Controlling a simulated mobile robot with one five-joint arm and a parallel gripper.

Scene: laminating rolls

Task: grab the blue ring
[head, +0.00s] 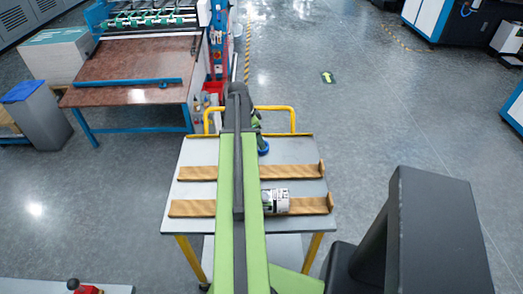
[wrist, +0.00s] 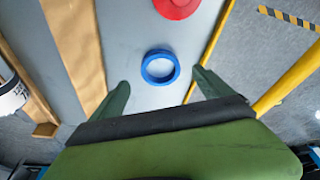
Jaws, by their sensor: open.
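The blue ring (wrist: 161,82) lies flat on the grey table top (wrist: 130,25) in the wrist view. It sits between the wooden strip and the yellow rail. In the head view, the blue ring (head: 264,150) shows only in part beside my arm. My gripper (wrist: 158,77) is open, with one dark green finger to the left of the ring and one to the right. Nothing is held. The ring appears between and slightly ahead of the fingertips. I cannot tell how high the fingertips are above the table.
A red round object (wrist: 178,6) lies beyond the ring. Wooden strips (head: 195,173) cross the table, and a printed white roll (head: 275,201) rests on the nearer one. A yellow handle (head: 293,120) edges the table's far side. A brown-topped bench (head: 130,72) stands at far left.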

